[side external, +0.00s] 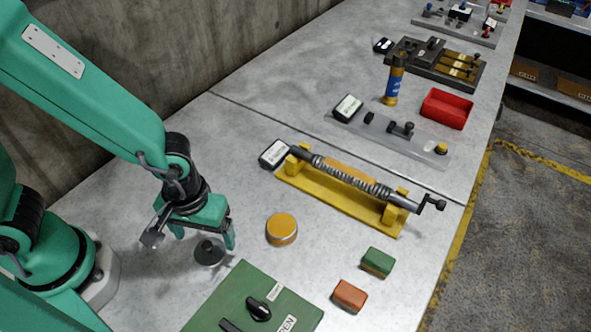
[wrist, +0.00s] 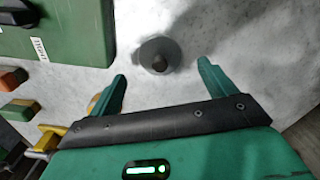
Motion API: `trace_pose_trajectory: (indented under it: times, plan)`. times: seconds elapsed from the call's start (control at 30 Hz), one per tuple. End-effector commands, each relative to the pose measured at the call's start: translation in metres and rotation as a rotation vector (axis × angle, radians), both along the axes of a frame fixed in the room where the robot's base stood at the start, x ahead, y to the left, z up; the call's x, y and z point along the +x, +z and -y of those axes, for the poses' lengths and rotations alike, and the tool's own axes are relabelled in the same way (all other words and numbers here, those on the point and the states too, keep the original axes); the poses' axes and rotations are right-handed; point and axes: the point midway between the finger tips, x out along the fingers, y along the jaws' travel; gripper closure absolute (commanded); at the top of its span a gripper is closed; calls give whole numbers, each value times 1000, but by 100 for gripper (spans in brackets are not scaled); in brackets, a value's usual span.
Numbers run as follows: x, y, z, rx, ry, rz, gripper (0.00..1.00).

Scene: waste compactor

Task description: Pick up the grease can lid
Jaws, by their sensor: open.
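A round grey lid with a dark knob in its middle, which looks like the grease can lid (side external: 209,252), lies flat on the metal bench. In the wrist view the lid (wrist: 148,47) is just beyond and between my fingertips. My gripper (side external: 205,238) is open and empty, pointing down just above the lid, with its fingers apart on either side. It also shows in the wrist view (wrist: 161,72). A low round orange-topped can (side external: 282,229) stands on the bench to the right of the lid; my finger mostly hides it in the wrist view.
A green panel box (side external: 255,301) with black handles stands close in front of the lid. A yellow cradle (side external: 340,196) holding a spring screw lies behind the can. Green (side external: 377,262) and orange-red (side external: 349,296) blocks sit at the right. A concrete wall rises behind.

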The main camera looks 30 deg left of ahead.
Motion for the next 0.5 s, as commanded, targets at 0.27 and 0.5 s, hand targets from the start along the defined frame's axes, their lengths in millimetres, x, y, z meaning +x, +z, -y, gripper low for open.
trace_pose_trajectory:
  times: [0.27, 0.5]
  plan:
    - [-1, -26, 0, 2, 0, -3, 17]
    - [-1, -38, 0, 1, 0, -1, 17]
